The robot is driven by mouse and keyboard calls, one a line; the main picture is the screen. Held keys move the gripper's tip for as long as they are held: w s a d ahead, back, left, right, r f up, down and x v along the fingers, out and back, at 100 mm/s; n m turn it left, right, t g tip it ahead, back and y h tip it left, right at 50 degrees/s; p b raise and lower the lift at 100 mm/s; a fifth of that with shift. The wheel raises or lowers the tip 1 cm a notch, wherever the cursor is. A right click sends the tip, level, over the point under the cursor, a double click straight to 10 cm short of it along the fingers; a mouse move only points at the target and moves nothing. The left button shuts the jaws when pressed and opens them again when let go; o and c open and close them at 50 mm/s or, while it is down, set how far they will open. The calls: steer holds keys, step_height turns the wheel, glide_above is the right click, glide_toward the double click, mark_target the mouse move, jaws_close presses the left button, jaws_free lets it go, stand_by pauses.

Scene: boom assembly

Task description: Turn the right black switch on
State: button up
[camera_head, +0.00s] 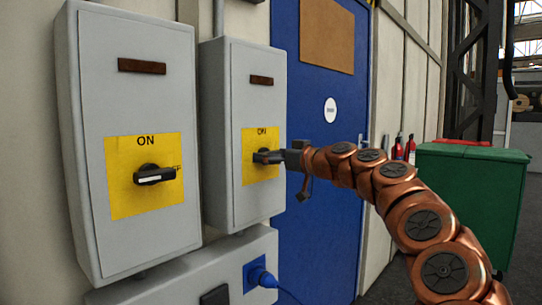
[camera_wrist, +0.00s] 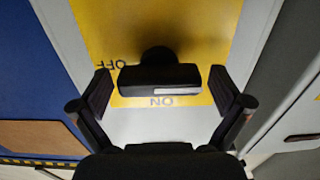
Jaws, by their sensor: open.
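The right black switch (camera_head: 262,156) sits on a yellow plate (camera_head: 248,170) on the right grey box (camera_head: 238,203). In the wrist view, turned upside down, its black handle (camera_wrist: 160,77) lies crosswise, with a white mark on its right half. "ON" shows below the handle and "OFF" at its left. My gripper (camera_head: 284,157) is at the switch in the head view. In the wrist view my gripper (camera_wrist: 163,91) is open, one finger beyond each end of the handle, with small gaps visible. The gripper partly hides the switch in the head view.
A second grey box (camera_head: 135,75) at the left carries a similar black switch (camera_head: 154,175), its handle roughly horizontal. A blue door (camera_head: 312,105) and green bin (camera_head: 470,190) stand to the right.

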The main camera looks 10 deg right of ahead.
steer(key=shift+c, duration=0.2)
steer(key=c, duration=1.1)
steer(key=shift+o, duration=0.2)
